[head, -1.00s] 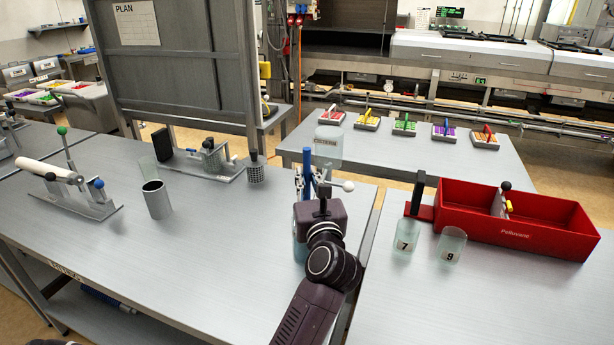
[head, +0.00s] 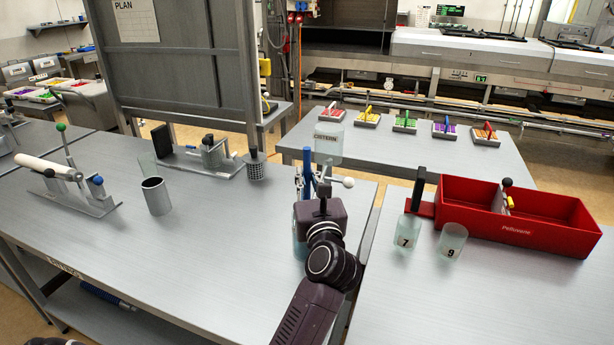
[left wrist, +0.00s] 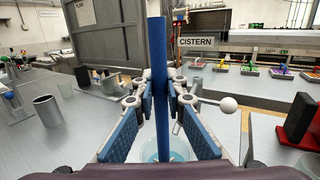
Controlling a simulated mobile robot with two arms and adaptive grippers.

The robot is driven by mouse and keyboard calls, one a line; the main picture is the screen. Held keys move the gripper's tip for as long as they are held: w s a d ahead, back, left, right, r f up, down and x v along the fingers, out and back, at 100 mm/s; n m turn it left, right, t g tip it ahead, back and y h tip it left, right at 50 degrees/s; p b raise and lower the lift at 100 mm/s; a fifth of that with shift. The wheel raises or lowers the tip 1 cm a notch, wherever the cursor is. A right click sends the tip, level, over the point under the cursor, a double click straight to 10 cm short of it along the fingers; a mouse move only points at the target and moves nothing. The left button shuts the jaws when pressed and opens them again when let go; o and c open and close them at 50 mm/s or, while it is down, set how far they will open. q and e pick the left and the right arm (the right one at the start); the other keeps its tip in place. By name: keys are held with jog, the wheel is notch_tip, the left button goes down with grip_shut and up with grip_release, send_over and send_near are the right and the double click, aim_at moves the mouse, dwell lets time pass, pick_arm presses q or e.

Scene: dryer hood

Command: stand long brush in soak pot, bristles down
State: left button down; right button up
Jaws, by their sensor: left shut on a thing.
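The long brush shows as a straight blue handle (head: 307,160), standing upright in the head view. It also shows in the left wrist view (left wrist: 157,45). My left gripper (left wrist: 160,92) is shut on this handle, with its blue pads on either side; in the head view the gripper (head: 312,190) is partly hidden by its own wrist. The handle runs down toward a clear vessel with pale blue liquid (left wrist: 151,152), which looks like the soak pot. Its side shows left of my wrist in the head view (head: 299,254). The bristles are hidden, so I cannot tell their depth.
A cistern (head: 328,148) and a white ball knob (head: 348,182) are close to the gripper. A grey metal cup (head: 156,197) and a perforated pot (head: 255,170) stand to the left. Beakers (head: 407,231) and a red tray (head: 516,232) are to the right. The table's middle-left is clear.

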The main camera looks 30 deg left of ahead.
aim_at(307, 148)
pick_arm(q)
jog(key=shift+f+b, duration=0.5)
jog(key=shift+f, duration=0.15)
jog(key=c, duration=1.9)
grip_release()
notch_tip(307, 148, up, 10)
jog(key=shift+r, duration=0.1)
